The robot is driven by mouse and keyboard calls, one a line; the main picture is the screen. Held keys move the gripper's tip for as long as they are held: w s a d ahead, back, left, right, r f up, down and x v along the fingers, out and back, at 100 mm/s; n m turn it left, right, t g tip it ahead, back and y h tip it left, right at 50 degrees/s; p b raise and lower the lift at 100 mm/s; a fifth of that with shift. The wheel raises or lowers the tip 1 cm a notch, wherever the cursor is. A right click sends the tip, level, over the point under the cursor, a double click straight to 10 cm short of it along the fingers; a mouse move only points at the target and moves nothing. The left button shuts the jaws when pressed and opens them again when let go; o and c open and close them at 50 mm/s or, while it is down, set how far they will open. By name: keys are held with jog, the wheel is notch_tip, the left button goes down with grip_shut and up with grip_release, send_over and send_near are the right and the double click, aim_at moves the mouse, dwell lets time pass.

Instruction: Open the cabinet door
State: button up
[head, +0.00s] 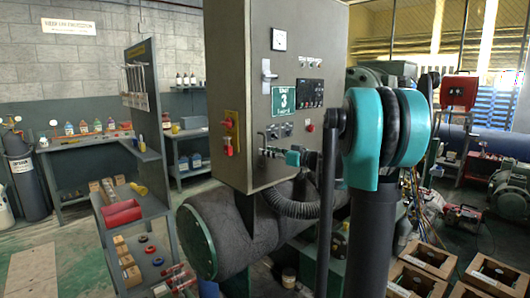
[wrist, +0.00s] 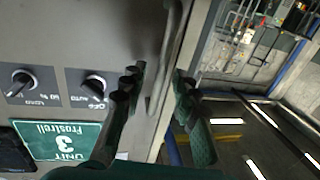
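The grey cabinet (head: 225,90) stands above a large dark cylinder, and its front door (head: 291,25) looks shut. A slim bar handle (head: 261,138) is at the door's lower left edge. It also shows in the wrist view (wrist: 171,55), where the door appears upside down. My gripper (head: 270,152) is at the handle's lower part. In the wrist view my gripper (wrist: 159,75) has its two dark fingers spread, one on each side of the handle, with visible gaps. Whether either finger touches it I cannot tell.
A red-handled switch (head: 229,135) is on the cabinet's side. A corrugated hose (head: 290,207) hangs below.

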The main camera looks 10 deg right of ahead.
jog(key=shift+x, duration=0.95)
grip_shut()
